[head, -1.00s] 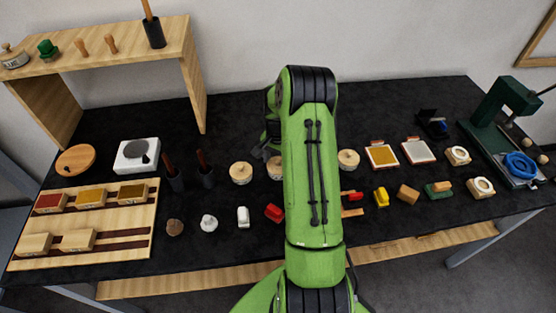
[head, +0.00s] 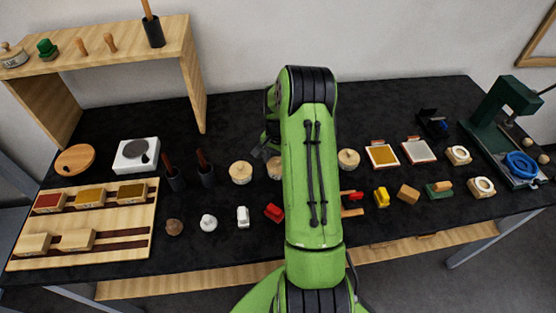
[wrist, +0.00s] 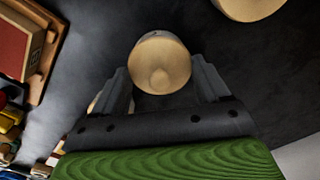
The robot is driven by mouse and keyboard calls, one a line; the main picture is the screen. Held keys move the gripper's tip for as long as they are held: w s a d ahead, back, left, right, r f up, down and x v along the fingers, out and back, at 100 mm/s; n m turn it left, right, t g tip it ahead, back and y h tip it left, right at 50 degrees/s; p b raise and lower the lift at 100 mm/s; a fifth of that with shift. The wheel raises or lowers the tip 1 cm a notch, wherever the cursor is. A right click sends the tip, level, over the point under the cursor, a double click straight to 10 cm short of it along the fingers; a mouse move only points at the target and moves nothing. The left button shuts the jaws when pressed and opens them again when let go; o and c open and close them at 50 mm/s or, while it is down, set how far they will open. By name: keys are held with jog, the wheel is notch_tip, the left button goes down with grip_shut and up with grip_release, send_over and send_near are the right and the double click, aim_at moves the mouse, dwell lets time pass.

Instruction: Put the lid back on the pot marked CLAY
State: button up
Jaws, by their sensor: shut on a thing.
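My gripper (wrist: 164,88) points down, with its two dark fingers on either side of a round pale wooden lid (wrist: 160,55) with a small knob. It is shut on this lid. In the head view my arm hides the lid and most of the gripper. Round pale wooden pots stand mid-table: one to the left (head: 240,172), one partly behind my arm (head: 275,168), one to the right (head: 348,159). A round pale top (wrist: 250,5) shows at the wrist view's upper edge. I cannot read CLAY on any pot.
A wooden shelf (head: 120,52) stands at the back left, with a lidded pot (head: 13,57) on it. Dark upright holders (head: 206,175) stand left of the pots. Small coloured blocks (head: 273,212) line the front. A green press (head: 495,115) stands far right. The back middle is clear.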

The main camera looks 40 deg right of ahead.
dwell(0.3)
jog(key=o, duration=1)
jog(key=shift+r+p, duration=2.35)
jog(key=shift+r, duration=1.25)
jog(key=shift+f, duration=0.1)
grip_shut()
